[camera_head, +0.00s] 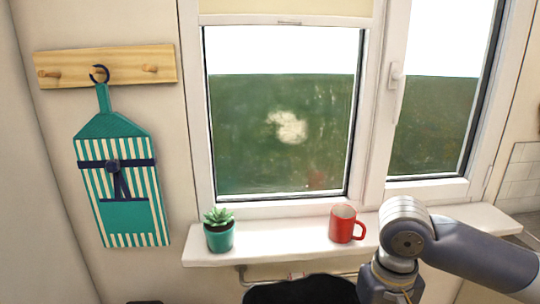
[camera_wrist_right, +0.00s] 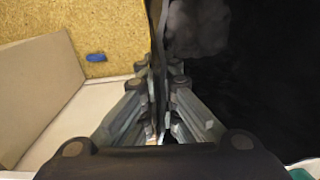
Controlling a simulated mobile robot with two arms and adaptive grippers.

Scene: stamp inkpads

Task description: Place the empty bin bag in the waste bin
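The black bin bag (camera_head: 300,291) shows at the bottom edge of the head view, below the window sill. In the right wrist view, the dark bag (camera_wrist_right: 265,80) fills the right side. My right gripper (camera_wrist_right: 161,78) has its fingers close together, with a thin dark edge of the bag running between them. In the head view my right arm comes in from the right, and its gripper is out of the picture below. My left gripper is not in view. I cannot make out the waste bin in either view.
A red mug (camera_head: 342,224) and a teal potted succulent (camera_head: 219,235) stand on the white sill (camera_head: 275,243). The wrist view shows a speckled yellow-brown surface (camera_wrist_right: 110,30) with a blue spot, beside cream panels.

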